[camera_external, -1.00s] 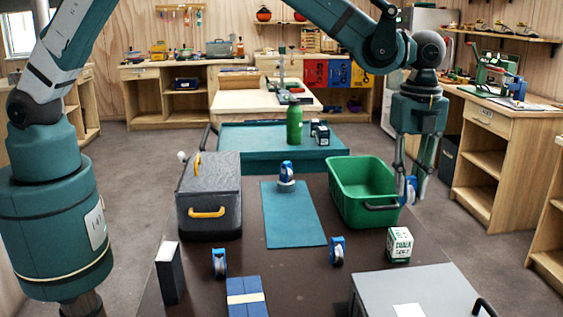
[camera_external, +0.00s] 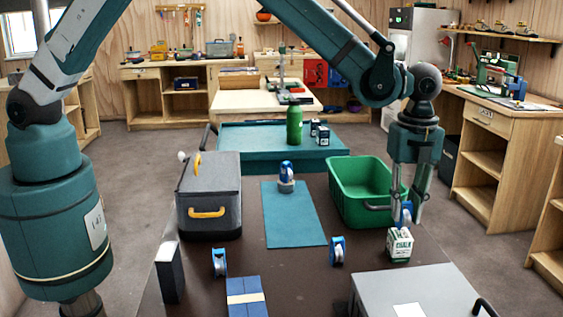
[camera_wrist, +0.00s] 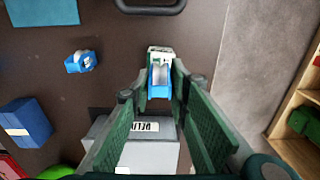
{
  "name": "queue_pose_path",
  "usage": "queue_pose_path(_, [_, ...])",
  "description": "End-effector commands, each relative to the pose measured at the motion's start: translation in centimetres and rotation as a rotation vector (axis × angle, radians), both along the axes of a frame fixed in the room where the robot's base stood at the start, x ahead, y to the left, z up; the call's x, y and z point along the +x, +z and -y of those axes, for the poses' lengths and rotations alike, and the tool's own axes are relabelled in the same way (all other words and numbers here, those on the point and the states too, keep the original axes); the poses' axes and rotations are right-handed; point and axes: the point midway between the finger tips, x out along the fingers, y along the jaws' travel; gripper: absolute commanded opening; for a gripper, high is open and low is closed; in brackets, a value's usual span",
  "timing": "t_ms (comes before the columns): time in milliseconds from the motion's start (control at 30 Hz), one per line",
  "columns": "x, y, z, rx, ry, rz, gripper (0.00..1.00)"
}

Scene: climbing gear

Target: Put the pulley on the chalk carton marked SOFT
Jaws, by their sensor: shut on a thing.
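My gripper (camera_external: 408,222) is shut on a blue and white pulley (camera_external: 404,214) at the right side of the dark table. The pulley is directly over or very near the top of a white and green chalk carton (camera_external: 399,248); I cannot tell whether they touch. The carton stands upright and reads CHALK; the smaller word below is hard to read. In the wrist view the pulley (camera_wrist: 159,79) sits between the fingertips and partly covers the carton (camera_wrist: 160,52).
A green bin (camera_external: 345,205) is just behind and left of my gripper. A grey case (camera_external: 425,285) lies in front of the carton. A dark toolbox (camera_external: 208,180), a black-and-white box (camera_external: 169,272) and a blue box (camera_external: 246,297) stand left. The teal mat (camera_external: 295,225) is mostly clear.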

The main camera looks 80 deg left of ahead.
Motion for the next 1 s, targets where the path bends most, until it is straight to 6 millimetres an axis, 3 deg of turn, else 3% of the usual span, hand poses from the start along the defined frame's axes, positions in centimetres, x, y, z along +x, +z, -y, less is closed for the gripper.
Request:
queue_pose_path(167, [0.0,-1.4,0.0,0.000,0.000,0.000,0.06])
queue_pose_path(633, [0.0,-1.9,0.0,0.000,0.000,0.000,0.06])
queue_pose_path(667, [0.0,-1.8,0.0,0.000,0.000,0.000,0.21])
queue_pose_path(767, [0.0,-1.8,0.0,0.000,0.000,0.000,0.33])
queue_pose_path(1000, [0.0,-1.8,0.0,0.000,0.000,0.000,0.33])
